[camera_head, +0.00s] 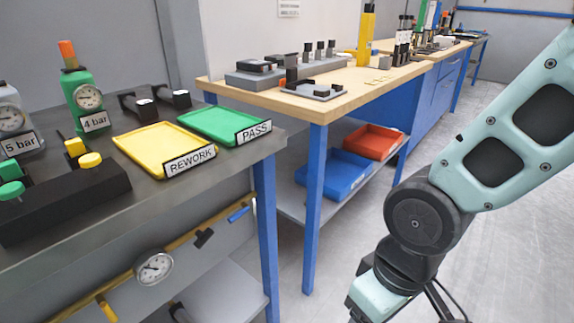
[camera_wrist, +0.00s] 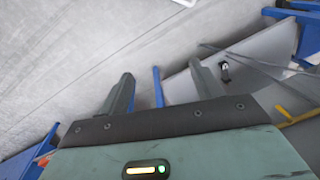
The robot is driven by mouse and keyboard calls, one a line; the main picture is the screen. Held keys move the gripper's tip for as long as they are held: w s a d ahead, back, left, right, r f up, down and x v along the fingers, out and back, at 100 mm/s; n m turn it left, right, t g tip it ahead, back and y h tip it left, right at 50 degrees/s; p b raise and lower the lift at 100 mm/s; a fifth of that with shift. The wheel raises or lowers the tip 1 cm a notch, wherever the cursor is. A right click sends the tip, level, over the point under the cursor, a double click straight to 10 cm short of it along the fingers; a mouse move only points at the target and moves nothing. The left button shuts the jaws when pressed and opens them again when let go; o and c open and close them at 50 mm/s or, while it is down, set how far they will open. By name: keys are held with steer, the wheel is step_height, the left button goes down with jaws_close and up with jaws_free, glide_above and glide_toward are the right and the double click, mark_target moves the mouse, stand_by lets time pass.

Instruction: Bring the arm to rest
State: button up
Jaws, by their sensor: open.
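My arm shows at the right of the head view, bent down over the floor in front of the benches. My gripper shows in the wrist view (camera_wrist: 160,88), with its two dark fingers wide apart and nothing between them. Beyond the fingers lie the grey floor and a blue bench leg. In the head view the fingers are mostly cut off by the bottom edge. The gripper touches nothing that I can see.
At left, a dark bench bears a yellow REWORK tray (camera_head: 150,147), a green PASS tray (camera_head: 215,124) and a green 4 bar bottle (camera_head: 85,95). A wooden bench (camera_head: 325,108) stands behind, with a blue bin (camera_head: 335,175) and a red bin (camera_head: 372,141) below. Floor at right is clear.

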step_height(320, 180, up, 27)
steer(key=s+d+n+p, duration=0.1)
steer(key=s+d+p, duration=0.1)
steer(key=p, duration=1.8)
steer(key=shift+s+h+p, duration=0.3)
steer(key=shift+s, duration=0.15)
steer(key=shift+f, duration=0.1)
stand_by(1.7)
